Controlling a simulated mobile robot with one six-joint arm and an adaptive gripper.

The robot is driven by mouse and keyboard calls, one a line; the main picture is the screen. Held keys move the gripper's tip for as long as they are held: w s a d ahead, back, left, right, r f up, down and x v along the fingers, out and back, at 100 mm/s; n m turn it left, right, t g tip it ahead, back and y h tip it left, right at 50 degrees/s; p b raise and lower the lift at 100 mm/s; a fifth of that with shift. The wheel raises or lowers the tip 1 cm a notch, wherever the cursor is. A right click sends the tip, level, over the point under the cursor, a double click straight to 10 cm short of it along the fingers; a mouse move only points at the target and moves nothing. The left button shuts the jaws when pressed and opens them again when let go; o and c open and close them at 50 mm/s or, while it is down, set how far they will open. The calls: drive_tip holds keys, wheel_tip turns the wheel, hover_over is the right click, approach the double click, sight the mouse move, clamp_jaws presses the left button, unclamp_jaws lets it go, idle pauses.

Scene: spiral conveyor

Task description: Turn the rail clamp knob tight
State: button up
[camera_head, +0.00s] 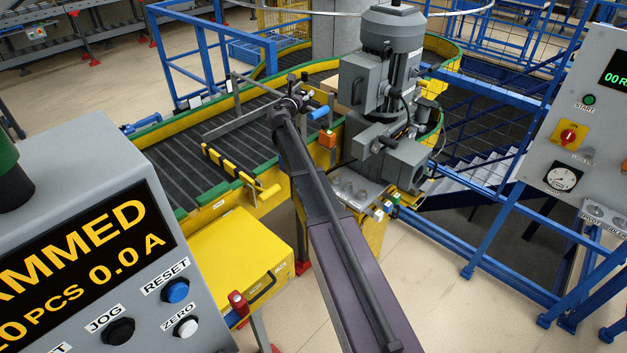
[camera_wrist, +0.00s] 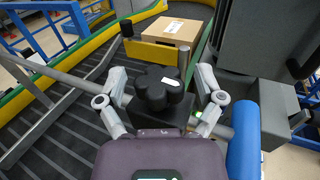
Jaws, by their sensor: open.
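The rail clamp knob (camera_wrist: 160,88) is black and lobed, and sits on a dark clamp block in the wrist view. A grey rail (camera_wrist: 62,76) runs to the clamp. My gripper (camera_wrist: 163,84) is open, with one grey finger on each side of the knob. I cannot tell whether either finger touches it. In the head view my gripper (camera_head: 290,103) is at the clamp above the conveyor edge, and the arm and gripper hide most of the knob there. The grey rail (camera_head: 240,120) reaches left over the conveyor.
A blue cylindrical handle (camera_wrist: 243,140) is close right of the gripper. A cardboard box (camera_wrist: 171,31) lies beyond the knob on the conveyor. A grey motor unit (camera_head: 385,75) stands right of the arm. A control panel (camera_head: 90,240) fills the lower left, its display partly reading "AMMED".

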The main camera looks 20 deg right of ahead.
drive_tip(key=shift+y, duration=0.3)
drive_tip(key=shift+s+a+n+t, duration=0.2)
drive_tip(key=shift+s+n+t, duration=0.1)
drive_tip(key=v, duration=1.3)
drive_tip(key=s+d+f+m+g+y, duration=0.1)
drive_tip(key=s+f+m+g, duration=0.4)
drive_tip(key=s+f+m, duration=0.2)
drive_tip(key=s+d+f+m+g+y, duration=0.1)
drive_tip(key=s+f+m+g, duration=0.3)
drive_tip(key=s+m, duration=0.7)
drive_tip(key=shift+s+f+m+g+y, duration=0.2)
drive_tip(key=shift+f+m+g+y, duration=0.2)
drive_tip(key=shift+f+m+y, duration=0.7)
drive_tip(key=shift+f+n+h, duration=0.3)
drive_tip(key=shift+n, duration=0.1)
